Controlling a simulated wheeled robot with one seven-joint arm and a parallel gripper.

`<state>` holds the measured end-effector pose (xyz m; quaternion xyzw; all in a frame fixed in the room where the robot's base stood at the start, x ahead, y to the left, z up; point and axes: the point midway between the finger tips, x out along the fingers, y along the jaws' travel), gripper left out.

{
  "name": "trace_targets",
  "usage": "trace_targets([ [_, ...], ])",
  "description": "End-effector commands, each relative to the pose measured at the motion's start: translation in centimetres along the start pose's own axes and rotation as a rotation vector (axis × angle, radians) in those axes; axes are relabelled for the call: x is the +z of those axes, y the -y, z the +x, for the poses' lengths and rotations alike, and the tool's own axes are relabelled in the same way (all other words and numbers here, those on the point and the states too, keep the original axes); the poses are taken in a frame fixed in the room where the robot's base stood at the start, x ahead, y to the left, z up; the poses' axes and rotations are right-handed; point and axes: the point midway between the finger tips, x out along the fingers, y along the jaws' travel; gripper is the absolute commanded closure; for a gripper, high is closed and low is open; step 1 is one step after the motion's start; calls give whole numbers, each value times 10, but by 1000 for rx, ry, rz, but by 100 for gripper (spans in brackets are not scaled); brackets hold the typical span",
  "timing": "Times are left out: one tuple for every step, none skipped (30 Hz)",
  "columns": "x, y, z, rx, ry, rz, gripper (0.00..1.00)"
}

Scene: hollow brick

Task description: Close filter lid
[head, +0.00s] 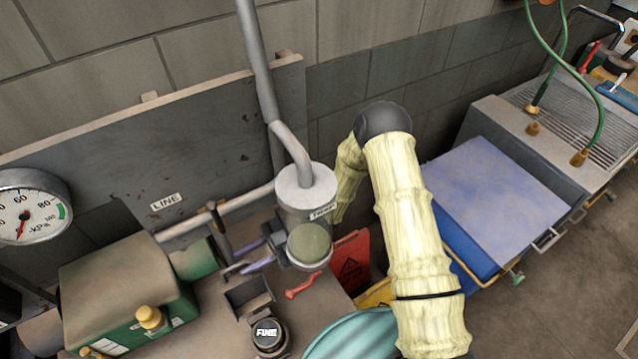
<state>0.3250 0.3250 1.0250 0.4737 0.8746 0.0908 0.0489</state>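A grey cylindrical filter housing (289,220) stands at the middle of the bench, with a pipe entering its pale top (296,184) and a partly readable label on its side. A round olive-green disc (310,242) in a grey rim sits at its front. I cannot tell whether this disc is the lid, or whether the lid is open. My arm, in a pale yellow sleeve (408,225), rises at the right of the housing and bends at a dark joint. Its far section drops behind the housing's right side. My gripper is not visible.
A black cap marked FINE (268,334) and a small dark open box (248,294) are in front. A red lever (302,286) lies near a red warning tag (350,262). A green unit (130,285) and a gauge (30,214) stand left. A teal round object (350,337) is at the bottom.

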Motion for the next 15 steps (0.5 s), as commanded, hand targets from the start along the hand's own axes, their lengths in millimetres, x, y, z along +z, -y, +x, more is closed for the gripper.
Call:
trace_targets([
  [3,0,-8,2,1,-2,69],
  [3,0,-12,2,1,-1,69],
  [3,0,-18,3,3,-1,69],
  [3,0,-23,2,3,-1,69],
  [3,0,-28,2,2,-2,69],
  [3,0,-34,3,2,-2,69],
  [3,0,-38,2,2,-1,69],
  [3,0,-43,1,2,-1,69],
  [3,0,-50,3,2,-1,69],
  [3,0,-55,3,3,-2,69],
  [3,0,-60,2,3,-2,69],
  [3,0,-66,2,1,0,69],
  [3,0,-70,2,2,-1,69],
  [3,0,-76,2,2,-1,69],
  [3,0,-82,2,2,-2,69],
])
